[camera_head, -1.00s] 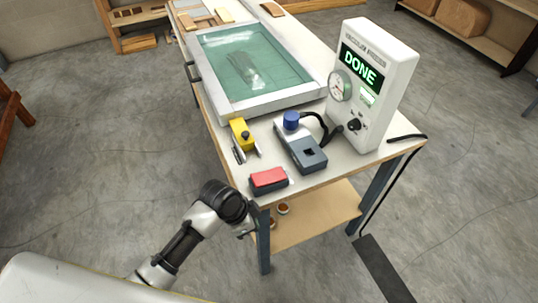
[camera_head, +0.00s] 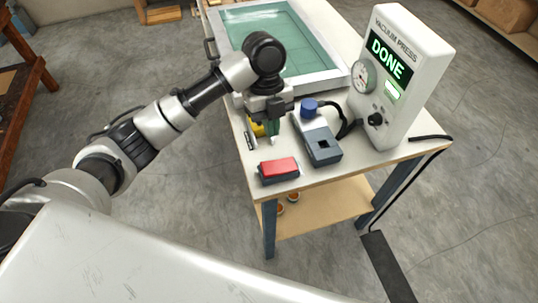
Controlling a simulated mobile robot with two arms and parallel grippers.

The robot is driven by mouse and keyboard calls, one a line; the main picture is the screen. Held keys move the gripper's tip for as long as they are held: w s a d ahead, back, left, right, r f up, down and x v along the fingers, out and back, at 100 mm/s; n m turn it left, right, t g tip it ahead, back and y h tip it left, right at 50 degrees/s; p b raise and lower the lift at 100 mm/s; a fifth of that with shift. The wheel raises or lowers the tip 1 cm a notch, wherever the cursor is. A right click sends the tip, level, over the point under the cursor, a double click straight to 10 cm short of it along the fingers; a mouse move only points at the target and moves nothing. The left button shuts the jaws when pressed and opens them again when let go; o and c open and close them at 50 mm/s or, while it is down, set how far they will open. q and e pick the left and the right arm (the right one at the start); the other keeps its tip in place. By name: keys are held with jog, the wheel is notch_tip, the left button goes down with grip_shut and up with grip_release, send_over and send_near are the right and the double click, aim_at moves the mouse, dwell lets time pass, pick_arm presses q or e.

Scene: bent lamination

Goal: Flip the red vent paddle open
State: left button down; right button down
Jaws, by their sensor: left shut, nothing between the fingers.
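The red paddle (camera_head: 279,167) sits flat on a dark box near the front left corner of the table. My left gripper (camera_head: 272,133) points down just behind the red paddle, apart from it in the picture. Its fingers are shut with nothing between them. The gripper partly hides a yellow tool (camera_head: 257,128) on the table. My right gripper is not in view.
A grey box with a blue knob (camera_head: 309,107) stands right of my gripper, joined by a black hose to the white vacuum press unit (camera_head: 405,75), whose screen reads DONE. The framed green press bed (camera_head: 312,38) lies behind. The front table edge is close to the paddle.

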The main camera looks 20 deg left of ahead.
aim_at(267, 168)
pick_arm(q)
jog(key=r, duration=0.1)
jog(key=a+r+m, duration=0.1)
jog(key=w+r, duration=0.1)
jog(key=shift+a+m+g, duration=0.15)
jog(key=shift+m+g, duration=0.15)
jog(key=shift+m, duration=0.1)
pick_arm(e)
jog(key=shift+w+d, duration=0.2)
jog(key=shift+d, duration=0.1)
